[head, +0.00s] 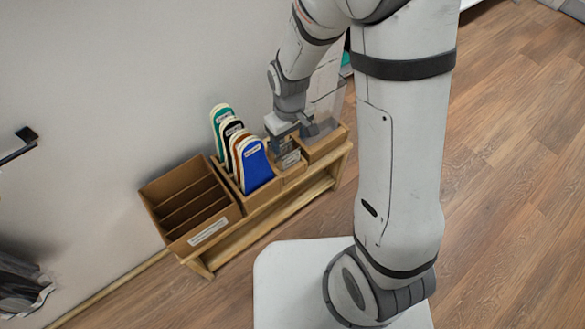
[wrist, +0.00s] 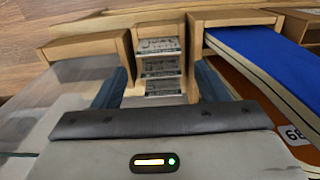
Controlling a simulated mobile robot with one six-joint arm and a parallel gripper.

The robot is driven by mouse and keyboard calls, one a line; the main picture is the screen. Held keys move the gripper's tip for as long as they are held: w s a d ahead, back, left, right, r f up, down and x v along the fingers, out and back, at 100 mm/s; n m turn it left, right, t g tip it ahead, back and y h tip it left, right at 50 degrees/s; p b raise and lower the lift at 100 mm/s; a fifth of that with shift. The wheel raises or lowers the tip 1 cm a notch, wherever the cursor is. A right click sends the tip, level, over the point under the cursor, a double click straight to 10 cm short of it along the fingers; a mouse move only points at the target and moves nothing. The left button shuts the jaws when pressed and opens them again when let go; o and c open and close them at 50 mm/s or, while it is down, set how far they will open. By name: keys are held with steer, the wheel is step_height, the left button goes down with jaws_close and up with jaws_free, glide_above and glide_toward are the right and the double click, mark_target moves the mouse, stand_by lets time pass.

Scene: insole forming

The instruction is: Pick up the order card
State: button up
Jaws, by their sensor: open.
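Printed order cards (wrist: 160,46) stand one behind another in a narrow wooden slot holder (wrist: 133,47) in the middle of the wrist view. In the head view, a pale card front (head: 290,159) shows at that small holder, just below my gripper (head: 289,138). My gripper also shows in the wrist view (wrist: 159,88). Its two bluish fingers are apart, one on each side of the card slot, with nothing visibly clamped between them. The gripper body hides the lower part of the holder in the wrist view. I cannot tell whether the fingers touch a card.
Several insoles (head: 255,165), one blue, stand in a box beside the cards. A clear container (head: 326,95) stands in a box on the other side. An empty divided box (head: 190,205) sits at the left end of the wooden bench (head: 240,238), which stands against the wall.

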mark_target(291, 156)
step_height(291, 156, down, 4)
steer(key=shift+a+r+b, duration=0.1)
steer(key=shift+b, duration=0.65)
steer(key=f+b, duration=0.2)
steer(key=f, duration=0.1)
steer(key=f+b, duration=0.1)
steer(key=f, duration=0.1)
steer(key=shift+d, duration=0.25)
steer(key=c, duration=0.7)
steer(key=shift+r, duration=0.1)
step_height(291, 156, up, 10)
steer(key=p, duration=0.5)
